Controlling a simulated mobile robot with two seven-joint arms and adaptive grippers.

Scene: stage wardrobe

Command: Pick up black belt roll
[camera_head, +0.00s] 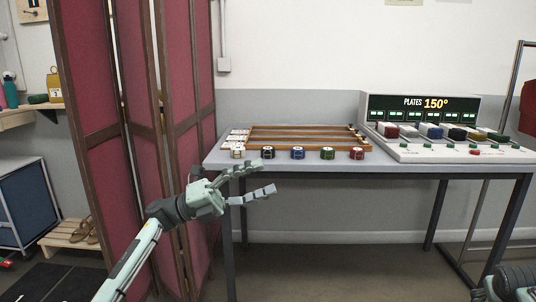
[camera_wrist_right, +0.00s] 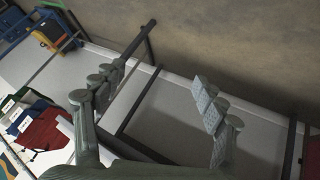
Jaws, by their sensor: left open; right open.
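The black belt roll (camera_head: 267,153) stands near the front edge of the table, second from the left in a row of rolls. My left gripper (camera_head: 264,179) is open and empty in front of the table edge, just below the roll in the head view and apart from it. My right gripper shows partly in the bottom right corner of the head view (camera_head: 510,285). In the right wrist view its fingers (camera_wrist_right: 152,82) are spread with nothing between them. The black belt roll cannot be made out in the right wrist view.
A cream roll (camera_head: 238,153) stands left of the black one; blue (camera_head: 297,153), green (camera_head: 328,153) and red (camera_head: 357,154) rolls stand to its right. A wooden rack (camera_head: 300,139) lies behind them. A plates console (camera_head: 420,108) fills the table's right side. A red folding screen (camera_head: 95,90) stands left.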

